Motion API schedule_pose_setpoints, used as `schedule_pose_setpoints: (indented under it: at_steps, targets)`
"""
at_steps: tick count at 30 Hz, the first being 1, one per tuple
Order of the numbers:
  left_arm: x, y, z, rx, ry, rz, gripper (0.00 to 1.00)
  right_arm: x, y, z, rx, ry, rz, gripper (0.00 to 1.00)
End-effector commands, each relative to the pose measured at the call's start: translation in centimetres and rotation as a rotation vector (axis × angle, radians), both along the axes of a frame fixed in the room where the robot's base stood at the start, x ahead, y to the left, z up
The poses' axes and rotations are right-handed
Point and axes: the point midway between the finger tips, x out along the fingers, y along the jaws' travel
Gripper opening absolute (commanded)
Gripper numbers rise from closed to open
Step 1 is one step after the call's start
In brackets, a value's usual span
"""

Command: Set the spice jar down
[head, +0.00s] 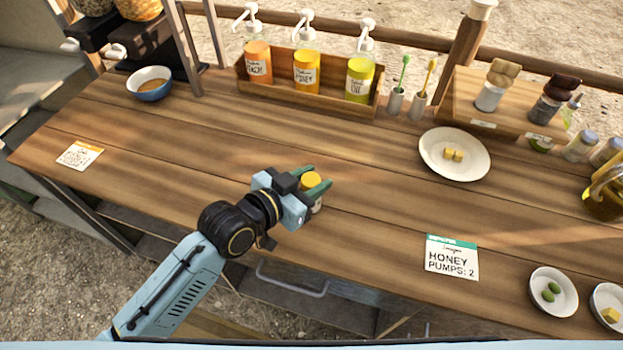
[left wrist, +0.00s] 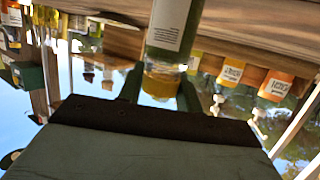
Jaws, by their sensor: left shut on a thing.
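The spice jar (head: 312,181) has a yellow lid and is held at the front middle of the wooden counter (head: 200,150). My left gripper (head: 317,179) is shut on it, with one green finger on each side near the lid. In the left wrist view, which looks upside down, the jar (left wrist: 172,28) shows a pale label on a dark body, with its yellow lid between the fingers. The jar looks upright. I cannot tell whether its base touches the counter. My right gripper is not in view.
A white plate (head: 436,160) with yellow cubes lies to the right. A honey order card (head: 452,258) and small bowls (head: 540,306) are at the front right. A rack (head: 280,94) of pump bottles stands behind. The counter left of my gripper is clear up to another card (head: 79,155).

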Motion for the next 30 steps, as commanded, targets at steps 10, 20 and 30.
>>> schedule_pose_setpoints:
  at_steps: [10, 20, 30]
  targets:
    - [0.0, 0.0, -0.2, 0.001, -0.001, 0.001, 0.49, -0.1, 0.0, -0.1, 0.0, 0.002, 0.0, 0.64]
    - [0.0, 0.0, -0.1, 0.001, -0.001, 0.001, 0.56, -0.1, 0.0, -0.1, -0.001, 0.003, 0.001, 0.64]
    - [-3.2, 3.2, 1.4, 0.004, 0.001, 0.0, 0.56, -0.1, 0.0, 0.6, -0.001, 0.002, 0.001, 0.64]
